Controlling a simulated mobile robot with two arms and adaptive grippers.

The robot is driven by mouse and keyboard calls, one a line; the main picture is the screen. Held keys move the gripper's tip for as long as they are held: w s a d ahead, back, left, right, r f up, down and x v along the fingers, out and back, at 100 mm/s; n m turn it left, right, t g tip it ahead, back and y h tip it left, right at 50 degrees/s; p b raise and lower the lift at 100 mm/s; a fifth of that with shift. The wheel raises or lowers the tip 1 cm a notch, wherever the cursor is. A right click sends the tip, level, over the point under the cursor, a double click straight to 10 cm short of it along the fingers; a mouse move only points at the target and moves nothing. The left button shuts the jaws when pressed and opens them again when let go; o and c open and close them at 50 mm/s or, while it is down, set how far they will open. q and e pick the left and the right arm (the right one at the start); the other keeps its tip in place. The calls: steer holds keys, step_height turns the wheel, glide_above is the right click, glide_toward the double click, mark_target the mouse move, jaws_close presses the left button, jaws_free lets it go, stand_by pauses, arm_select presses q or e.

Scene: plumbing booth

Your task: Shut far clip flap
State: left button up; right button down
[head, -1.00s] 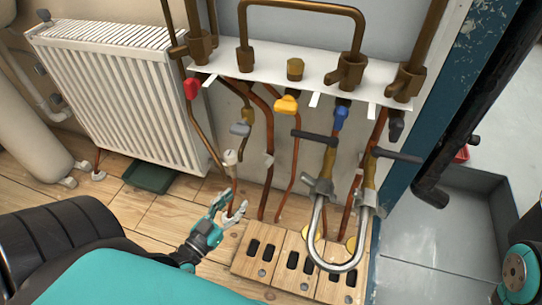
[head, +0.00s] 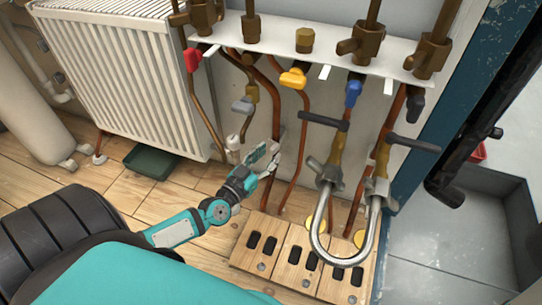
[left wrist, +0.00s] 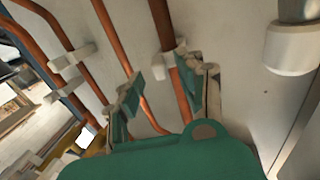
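A white pipe clip (left wrist: 165,63) sits on a copper pipe against the wall in the left wrist view, ahead of and between my finger tips. More white clip pieces (left wrist: 68,57) show on other pipes at the upper left of that view. I cannot tell which is the far clip, or whether its flap is open. My left gripper (head: 268,154) is beside the copper pipes low on the wall in the head view. In the left wrist view (left wrist: 168,75) its two fingers are apart with nothing held between them. My right gripper is out of view.
A U-shaped metal hose (head: 345,257) hangs from two valves right of my left gripper. A wooden block with slots (head: 290,282) lies on the floor below. A white radiator (head: 125,85) stands at left, with a green tray (head: 152,161) under it. A white cylinder (left wrist: 292,48) is close at right in the wrist view.

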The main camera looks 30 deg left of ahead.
arm_select(q)
steer(key=shift+w, duration=1.1)
jaws_close()
